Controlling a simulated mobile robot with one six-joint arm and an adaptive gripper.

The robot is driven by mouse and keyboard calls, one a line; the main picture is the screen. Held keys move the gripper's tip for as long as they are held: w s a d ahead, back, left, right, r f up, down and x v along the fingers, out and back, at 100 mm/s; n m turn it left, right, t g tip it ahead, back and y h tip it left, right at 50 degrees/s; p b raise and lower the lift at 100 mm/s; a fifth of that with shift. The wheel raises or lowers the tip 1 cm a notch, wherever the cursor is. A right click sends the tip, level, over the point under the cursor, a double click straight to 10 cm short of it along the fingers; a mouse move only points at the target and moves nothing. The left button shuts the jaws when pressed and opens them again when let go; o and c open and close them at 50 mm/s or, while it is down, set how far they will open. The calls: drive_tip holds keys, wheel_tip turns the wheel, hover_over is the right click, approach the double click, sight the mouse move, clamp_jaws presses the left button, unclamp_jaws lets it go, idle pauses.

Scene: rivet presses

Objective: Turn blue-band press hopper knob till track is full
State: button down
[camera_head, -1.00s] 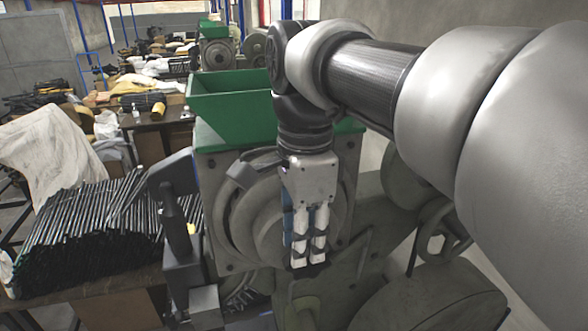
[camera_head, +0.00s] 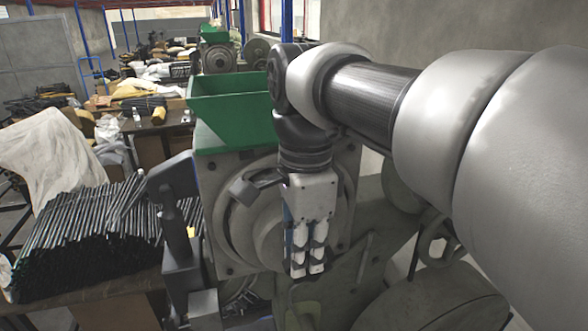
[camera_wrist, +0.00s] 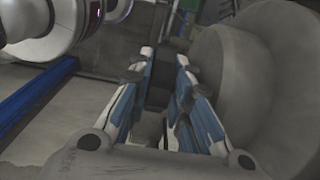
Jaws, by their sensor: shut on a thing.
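The press has a green hopper (camera_head: 235,118) on top and a large grey round housing (camera_head: 245,240) below it. My gripper (camera_head: 308,272) points down in front of this housing. In the wrist view my gripper (camera_wrist: 160,85) has its blue-and-white fingers around a dark block-like piece (camera_wrist: 158,95), which seems to be the knob. The fingers and palm hide most of it in the head view. A dark angled bracket (camera_head: 243,190) shows just left of my palm. I cannot make out a blue band or the track's fill.
A black lever-like column (camera_head: 178,235) stands left of the press. Further left, a table holds a pile of dark rods (camera_head: 85,240). A big rounded grey part (camera_wrist: 245,85) is close right of my fingers in the wrist view. Another green-hopper press (camera_head: 215,45) stands far back.

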sight(288, 263)
drive_tip(key=shift+a+h, duration=0.1)
drive_tip(key=shift+h, duration=0.2)
